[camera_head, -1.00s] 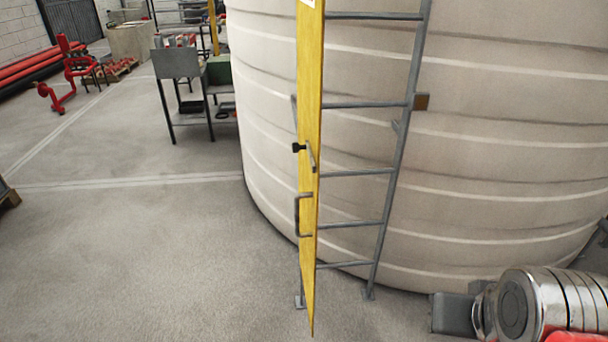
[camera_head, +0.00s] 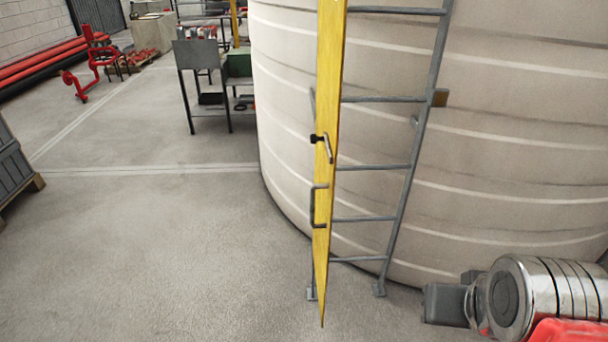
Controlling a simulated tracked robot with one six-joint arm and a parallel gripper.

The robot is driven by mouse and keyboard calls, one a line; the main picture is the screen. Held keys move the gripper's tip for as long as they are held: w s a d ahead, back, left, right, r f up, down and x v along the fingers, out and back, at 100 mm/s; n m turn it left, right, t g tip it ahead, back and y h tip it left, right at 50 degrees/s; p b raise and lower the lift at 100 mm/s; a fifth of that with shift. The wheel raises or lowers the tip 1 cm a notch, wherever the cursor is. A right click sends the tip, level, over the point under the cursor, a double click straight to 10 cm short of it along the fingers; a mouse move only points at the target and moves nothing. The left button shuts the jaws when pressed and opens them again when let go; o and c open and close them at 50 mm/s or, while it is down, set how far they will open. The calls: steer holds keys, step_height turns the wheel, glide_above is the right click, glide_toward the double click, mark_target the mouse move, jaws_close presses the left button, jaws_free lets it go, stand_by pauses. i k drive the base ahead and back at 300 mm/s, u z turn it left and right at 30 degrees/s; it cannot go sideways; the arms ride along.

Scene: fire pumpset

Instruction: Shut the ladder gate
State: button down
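The yellow ladder gate (camera_head: 331,100) stands open, seen nearly edge-on, swung out from the ladder toward me. It has a grey D-shaped pull handle (camera_head: 314,206) on its lower part and a lever latch (camera_head: 326,147) with a dark knob above it. The grey ladder (camera_head: 375,166) stands behind the gate against a large cream tank (camera_head: 510,130). A small brown block (camera_head: 440,98) sits on the ladder's right rail. The gate's top is cut off by the picture edge. The silver cylindrical part (camera_head: 512,296) at the lower right may be my arm; my gripper does not show.
Open concrete floor (camera_head: 160,250) lies left of the gate. A wooden pallet with a dark crate (camera_head: 12,165) is at the left edge. A metal work table (camera_head: 205,85) and red pipework (camera_head: 90,65) stand farther back.

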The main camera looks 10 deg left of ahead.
mark_target(332, 25)
steer(key=u, duration=2.4)
steer(key=i, duration=1)
steer(key=u, duration=0.05)
